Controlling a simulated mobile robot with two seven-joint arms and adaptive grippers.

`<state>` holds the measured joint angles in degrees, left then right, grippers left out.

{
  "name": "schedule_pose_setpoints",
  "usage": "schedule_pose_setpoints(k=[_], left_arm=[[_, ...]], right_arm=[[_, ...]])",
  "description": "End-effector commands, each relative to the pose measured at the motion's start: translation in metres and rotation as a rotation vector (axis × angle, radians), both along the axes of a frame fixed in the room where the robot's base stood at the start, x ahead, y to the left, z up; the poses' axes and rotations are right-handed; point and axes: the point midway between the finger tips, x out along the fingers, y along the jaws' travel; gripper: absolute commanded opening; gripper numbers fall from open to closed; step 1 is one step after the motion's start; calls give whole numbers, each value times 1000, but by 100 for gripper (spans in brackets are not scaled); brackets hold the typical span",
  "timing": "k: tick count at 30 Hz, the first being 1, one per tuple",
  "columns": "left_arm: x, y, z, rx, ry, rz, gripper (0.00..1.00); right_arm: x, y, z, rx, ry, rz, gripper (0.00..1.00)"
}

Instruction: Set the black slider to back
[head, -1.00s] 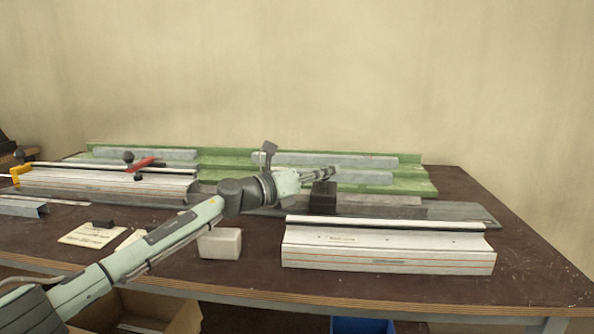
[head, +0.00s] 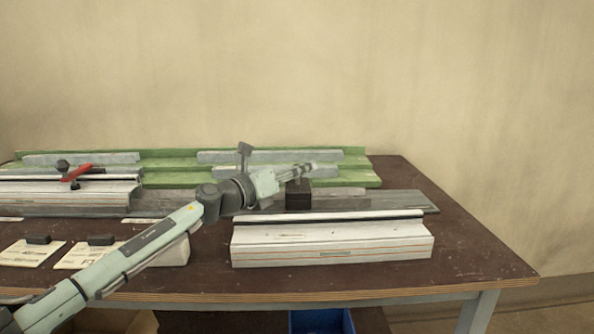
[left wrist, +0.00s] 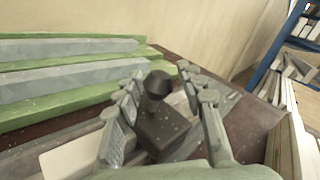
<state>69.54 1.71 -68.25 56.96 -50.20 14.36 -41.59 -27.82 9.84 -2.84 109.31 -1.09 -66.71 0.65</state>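The black slider (head: 298,196) is a dark block on a grey rail (head: 375,203) at mid bench. In the left wrist view the slider (left wrist: 163,135) has a dark round-topped knob standing up from it. My left gripper (head: 308,170) is just above the block in the head view. In the left wrist view its fingers (left wrist: 166,80) are spread on both sides of the knob. A gap shows between the knob and the right finger; the left finger is close to the knob, and I cannot tell whether it touches. My right gripper is not in view.
A white profile (head: 330,244) lies in front of the rail. Green stepped supports (head: 355,172) with grey bars stand behind. A red handle (head: 76,173) is at the left. Cards (head: 30,254) with small black blocks lie front left. The bench's right end is clear.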

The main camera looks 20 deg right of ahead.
Motion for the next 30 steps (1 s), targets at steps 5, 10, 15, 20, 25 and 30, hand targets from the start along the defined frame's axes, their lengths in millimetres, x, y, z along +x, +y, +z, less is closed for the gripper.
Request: schedule_pose_setpoints(k=[5, 10, 15, 20, 25, 30], left_arm=[[1, 1, 1, -1, 0, 3, 47], [2, 2, 3, -1, -1, 4, 47], [2, 2, 24, 1, -6, 2, 47], [1, 2, 56, 2, -7, 3, 47], [1, 1, 84, 1, -3, 3, 47], [1, 1, 98, 0, -1, 3, 47]], right_arm=[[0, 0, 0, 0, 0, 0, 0], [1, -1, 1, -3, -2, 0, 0], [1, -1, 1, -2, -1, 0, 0], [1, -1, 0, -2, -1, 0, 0], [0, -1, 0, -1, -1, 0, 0], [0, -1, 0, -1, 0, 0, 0]])
